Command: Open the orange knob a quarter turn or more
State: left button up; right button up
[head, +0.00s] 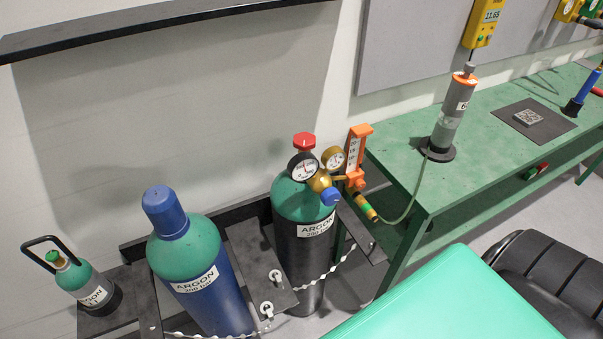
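An orange flowmeter (357,152) with a clear scale stands upright on the regulator of the right-hand argon cylinder (300,200). At its lower end is a small orange part (358,183), which looks like the orange knob; its turn position is too small to tell. The brass regulator carries two round gauges, a black-rimmed one (302,167) and a gold-rimmed one (334,158), and a blue knob (331,196). A red handwheel (304,141) sits on top of the cylinder. Neither of my grippers shows in the head view.
A blue-capped argon cylinder (185,245) and a small green one (80,280) stand to the left in a dark rack with a chain (335,265). A hose (408,205) runs to the green bench (400,135). A green surface (450,305) and black seat (535,265) are in front right.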

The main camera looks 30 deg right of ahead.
aim_at(359, 185)
jog(key=l+u, duration=0.3)
jog(key=u, duration=0.15)
jog(key=k+l+u, duration=0.1)
jog(key=l+u, duration=0.2)
jog(key=u, duration=0.2)
jog(key=k+l+u, duration=0.15)
jog(key=u, duration=0.3)
jog(key=k+l+u, duration=0.2)
jog(key=u, duration=0.25)
jog(key=l, duration=0.1)
